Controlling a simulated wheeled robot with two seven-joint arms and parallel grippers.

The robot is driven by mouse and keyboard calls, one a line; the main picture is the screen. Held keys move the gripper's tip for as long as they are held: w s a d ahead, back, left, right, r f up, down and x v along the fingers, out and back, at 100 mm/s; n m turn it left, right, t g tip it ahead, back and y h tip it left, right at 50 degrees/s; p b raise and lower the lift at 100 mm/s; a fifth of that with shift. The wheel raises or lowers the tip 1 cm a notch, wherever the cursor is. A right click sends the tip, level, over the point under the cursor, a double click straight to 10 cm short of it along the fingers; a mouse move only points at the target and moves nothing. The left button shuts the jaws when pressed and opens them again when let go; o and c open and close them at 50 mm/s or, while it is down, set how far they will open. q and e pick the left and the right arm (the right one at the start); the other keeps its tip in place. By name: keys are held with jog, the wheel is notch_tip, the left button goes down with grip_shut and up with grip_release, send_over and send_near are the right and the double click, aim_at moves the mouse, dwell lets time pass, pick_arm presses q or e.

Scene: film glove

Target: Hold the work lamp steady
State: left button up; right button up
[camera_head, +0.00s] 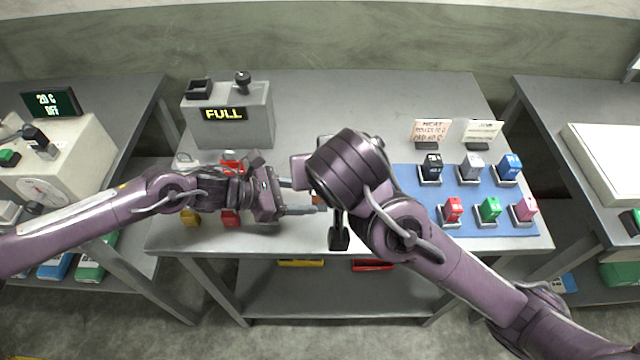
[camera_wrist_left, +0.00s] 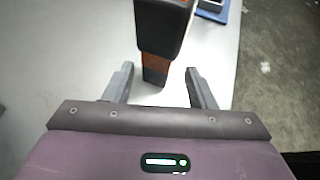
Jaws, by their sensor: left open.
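A black and orange object, apparently the work lamp (camera_wrist_left: 163,30), stands between and beyond the spread fingers of my left gripper (camera_wrist_left: 160,88) in the left wrist view. Clear gaps show on both sides of its lower orange part. In the head view my left gripper (camera_head: 311,197) points right, open. Only a small orange bit of the lamp (camera_head: 316,200) shows at its fingertips; my right arm hides most of it. My right arm's wrist is above the table just beyond. Its fingers are not clearly visible. A dark piece hangs below that wrist; I cannot tell what it is.
A grey box (camera_head: 230,125) reading FULL stands at the back left of the table. A blue mat (camera_head: 410,187) with several coloured blocks lies at right, with two cards (camera_head: 432,131) behind it. Small red (camera_head: 231,218) and yellow (camera_head: 190,218) items lie by my left forearm.

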aim_at(315, 197)
pick_arm(q)
jog(key=shift+x, duration=1.9)
jog(key=c, duration=0.7)
pick_arm(e)
grip_shut()
pick_arm(q)
jog(key=shift+r, duration=0.1)
